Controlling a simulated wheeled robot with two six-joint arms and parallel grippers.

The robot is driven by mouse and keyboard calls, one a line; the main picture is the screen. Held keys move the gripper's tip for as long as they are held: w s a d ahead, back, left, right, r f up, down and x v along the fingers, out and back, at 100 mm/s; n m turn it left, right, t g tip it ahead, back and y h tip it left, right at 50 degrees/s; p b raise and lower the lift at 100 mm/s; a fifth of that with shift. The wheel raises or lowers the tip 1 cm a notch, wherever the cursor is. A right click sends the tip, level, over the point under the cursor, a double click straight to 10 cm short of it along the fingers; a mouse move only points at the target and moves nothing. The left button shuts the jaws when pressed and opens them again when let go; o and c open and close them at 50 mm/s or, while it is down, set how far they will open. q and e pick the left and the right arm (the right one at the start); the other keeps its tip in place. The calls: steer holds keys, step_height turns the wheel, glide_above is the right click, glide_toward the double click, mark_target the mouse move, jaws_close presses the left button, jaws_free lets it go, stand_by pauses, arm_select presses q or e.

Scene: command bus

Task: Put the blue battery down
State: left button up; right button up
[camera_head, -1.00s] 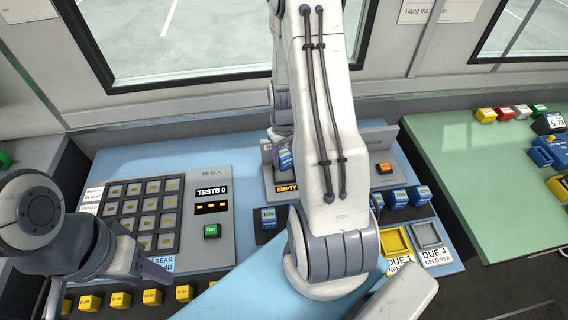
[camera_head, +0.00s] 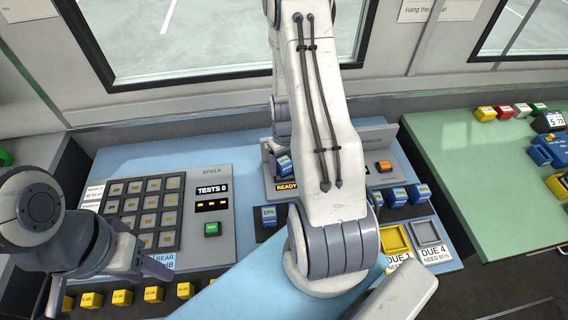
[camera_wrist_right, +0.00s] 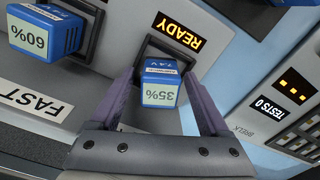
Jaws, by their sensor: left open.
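The blue battery marked 35% (camera_wrist_right: 160,88) stands in the dark slot of a grey unit whose sign (camera_wrist_right: 180,32) reads READY. In the head view it shows small (camera_head: 284,165) behind my right arm. My left gripper (camera_head: 155,268) is open and empty over the front left of the blue bench. My right forearm hides much of the unit in the head view.
Several blue batteries (camera_head: 398,196) stand right of the unit. Another (camera_head: 269,215) stands left of my forearm. A yellow tray (camera_head: 395,239) and a grey tray (camera_head: 426,232) lie at the right front. A keypad panel (camera_head: 150,205) is at the left.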

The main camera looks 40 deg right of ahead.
mark_target(284, 160)
steer(key=shift+r, duration=0.15)
step_height(284, 160, up, 12)
steer(key=b, duration=0.1)
steer(key=w+a+r+n, duration=0.15)
steer(key=a+r, duration=0.25)
steer(key=a, duration=0.6)
steer(key=s+a+r+n, duration=0.3)
steer(key=s+a, duration=0.1)
steer(key=a, duration=0.6)
steer(key=s+a+r+n, duration=0.2)
steer(key=s+a, duration=0.3)
steer(key=s, duration=0.2)
steer(key=s+a+r+n+y, duration=0.1)
steer(key=s+a+r+n, duration=0.1)
steer(key=s+a, duration=0.4)
steer(key=shift+s, duration=0.4)
steer(key=shift+n, duration=0.25)
